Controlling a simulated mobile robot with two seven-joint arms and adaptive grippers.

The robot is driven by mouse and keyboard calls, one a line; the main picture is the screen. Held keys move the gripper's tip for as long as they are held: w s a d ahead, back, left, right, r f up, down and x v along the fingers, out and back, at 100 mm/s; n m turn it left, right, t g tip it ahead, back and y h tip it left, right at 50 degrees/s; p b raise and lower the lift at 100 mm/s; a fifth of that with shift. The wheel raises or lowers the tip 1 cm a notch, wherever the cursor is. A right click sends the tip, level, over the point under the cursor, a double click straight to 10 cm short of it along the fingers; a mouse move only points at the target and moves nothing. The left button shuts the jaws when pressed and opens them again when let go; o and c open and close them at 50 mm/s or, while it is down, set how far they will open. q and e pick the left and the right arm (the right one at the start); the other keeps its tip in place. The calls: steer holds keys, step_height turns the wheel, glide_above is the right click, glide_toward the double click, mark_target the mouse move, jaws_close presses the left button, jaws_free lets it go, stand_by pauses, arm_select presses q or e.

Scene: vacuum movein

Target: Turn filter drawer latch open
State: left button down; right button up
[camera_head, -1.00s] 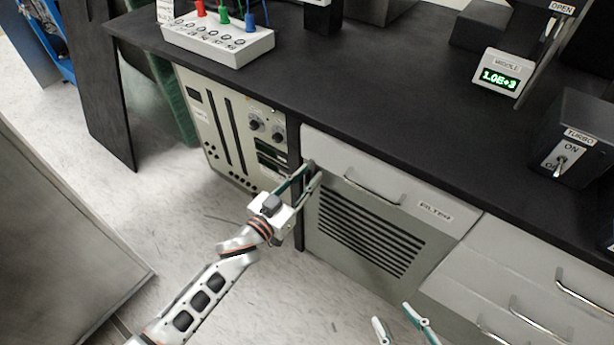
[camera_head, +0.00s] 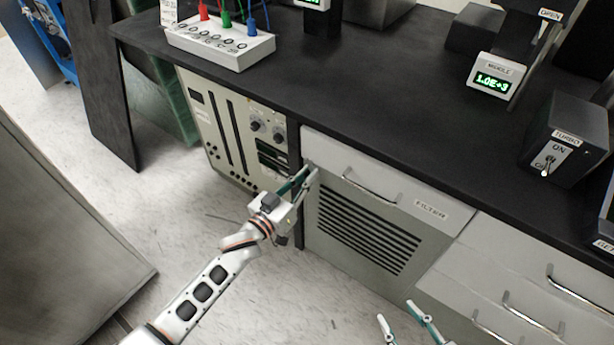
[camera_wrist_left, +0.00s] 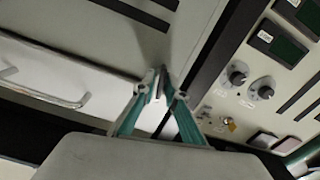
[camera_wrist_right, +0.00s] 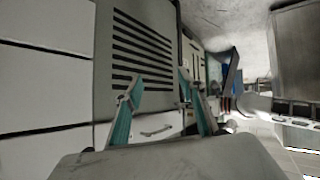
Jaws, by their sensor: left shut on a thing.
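The filter drawer (camera_head: 422,188) is the light front labelled FILTER under the black bench, with a bar handle (camera_head: 372,190). Its left edge carries the small latch, which is mostly hidden by my fingers. My left gripper (camera_head: 312,171) is at that left edge; in the left wrist view its fingertips (camera_wrist_left: 162,84) are close together on a thin piece that I take to be the latch. My right gripper (camera_head: 397,317) is open and empty, low in front of the cabinet; the right wrist view shows its fingers apart (camera_wrist_right: 158,85).
A vented panel (camera_head: 365,232) lies below the drawer. A rack unit with knobs (camera_head: 240,135) stands left of it. Drawers with bar handles (camera_head: 512,290) are at the right. The black bench top (camera_head: 400,105) holds a TURBO switch box (camera_head: 567,140). The floor in front is free.

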arm_select(q)
steer(key=shift+w+r+n+p, duration=0.1)
steer(key=shift+r+n+p, duration=0.3)
steer(key=shift+n, duration=0.5)
steer(key=n, duration=0.1)
steer(key=n+p, duration=0.1)
steer(key=shift+a+f+n, duration=0.1)
steer(key=shift+f+n, duration=0.15)
steer(key=shift+n, duration=0.05)
steer(key=n, duration=0.4)
steer(key=shift+a+f+n+p, duration=0.1)
steer(key=shift+f+n+p, duration=0.2)
steer(key=shift+p, duration=0.1)
steer(key=n, duration=0.3)
steer(key=shift+f+n, duration=0.2)
steer(key=shift+n, duration=0.1)
steer(key=shift+n+b, duration=0.4)
steer(key=shift+n, duration=1.1)
arm_select(e)
steer(key=shift+s+d, duration=0.1)
steer(key=shift+d, duration=0.1)
steer(key=shift+r, duration=0.15)
steer(key=shift+s, duration=0.2)
arm_select(q)
steer(key=c, duration=2.2)
jaws_free()
steer(key=shift+c, duration=0.2)
arm_select(e)
steer(key=shift+s+f, duration=0.15)
steer(key=shift+f, duration=0.05)
